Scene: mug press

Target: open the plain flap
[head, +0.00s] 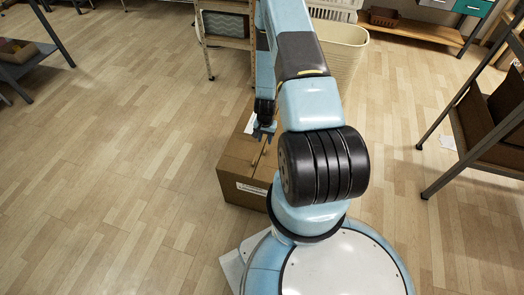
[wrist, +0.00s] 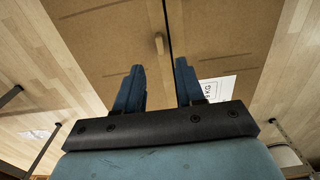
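A closed brown cardboard box (head: 236,172) stands on the floor in front of my base, partly hidden by my arm. In the wrist view a dark seam divides its top into two flaps. The plain flap (wrist: 105,35) is left of the seam and has a small tan peg-like tab (wrist: 158,43) near its seam edge. The other flap (wrist: 220,35) is on the right and carries a white printed label (wrist: 217,88). My gripper (wrist: 159,78) is over the box top, its two blue fingers apart and nothing between them. The tab lies ahead of the fingertips, near the gap's line.
A cream bin (head: 342,50) and a stepladder-like stand (head: 222,40) are behind the box. A dark-legged rack (head: 470,130) stands at the right, and a table (head: 28,62) at the far left. The floor left of the box is clear.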

